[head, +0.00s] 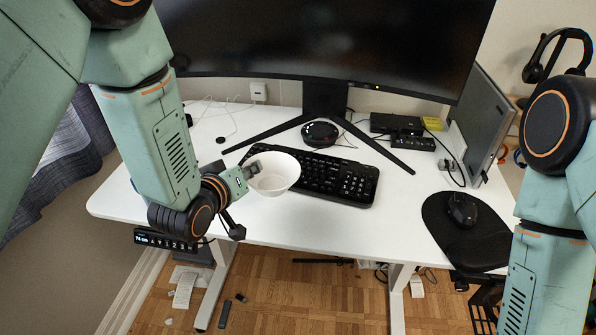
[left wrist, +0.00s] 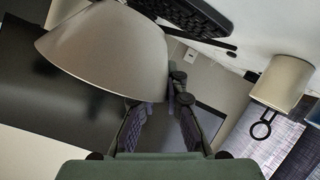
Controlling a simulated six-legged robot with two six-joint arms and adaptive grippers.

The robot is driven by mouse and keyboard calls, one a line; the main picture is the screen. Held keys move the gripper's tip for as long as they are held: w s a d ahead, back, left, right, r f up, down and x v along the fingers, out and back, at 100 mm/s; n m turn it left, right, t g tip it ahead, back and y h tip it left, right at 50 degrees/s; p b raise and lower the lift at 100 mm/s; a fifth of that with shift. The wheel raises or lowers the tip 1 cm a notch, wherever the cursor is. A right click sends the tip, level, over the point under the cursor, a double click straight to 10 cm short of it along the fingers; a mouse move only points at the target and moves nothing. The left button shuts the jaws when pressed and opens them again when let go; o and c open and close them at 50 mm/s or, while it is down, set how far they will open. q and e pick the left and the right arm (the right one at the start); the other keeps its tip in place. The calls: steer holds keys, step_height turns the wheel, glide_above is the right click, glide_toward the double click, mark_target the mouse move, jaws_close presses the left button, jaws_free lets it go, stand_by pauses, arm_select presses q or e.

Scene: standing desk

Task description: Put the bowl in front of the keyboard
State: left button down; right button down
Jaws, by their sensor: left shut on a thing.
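The white bowl (head: 276,176) is at the left end of the black keyboard (head: 340,180) in the head view and hides part of it. My left gripper (head: 254,169) is shut on the bowl's left rim. The bowl seems to be held above the desk, but its exact height is hard to tell. In the left wrist view the bowl (left wrist: 105,50) fills the upper left, at the tips of my left gripper (left wrist: 175,88). A corner of the keyboard (left wrist: 195,15) shows at the top there. My right arm shows at the right of the head view, but its gripper is out of the picture.
The white desk (head: 310,225) is clear in front of the keyboard. A black mouse (head: 462,208) lies on a dark mouse pad (head: 440,232) to the right. The monitor stand's legs (head: 375,145) spread behind the keyboard, with a round black device (head: 320,134) between them.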

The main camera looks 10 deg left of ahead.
arm_select(q)
steer(key=f, duration=0.3)
steer(key=f+b, duration=0.1)
steer(key=shift+s+a+f, duration=0.15)
steer(key=shift+a+f, duration=0.2)
steer(key=shift+f, duration=0.05)
steer(key=shift+a+f, duration=0.1)
steer(key=shift+f, duration=0.2)
steer(key=f, duration=0.1)
steer(key=f+b, duration=0.1)
steer(key=f, duration=0.1)
steer(key=shift+d+f, duration=0.2)
steer(key=shift+f, duration=0.05)
steer(key=shift+w+a+f, duration=0.1)
steer(key=shift+w+f, duration=0.1)
steer(key=c, duration=1.7)
jaws_free()
steer(key=shift+s, duration=0.15)
steer(key=shift+c, duration=0.2)
steer(key=o, duration=0.3)
steer(key=shift+f, duration=0.1)
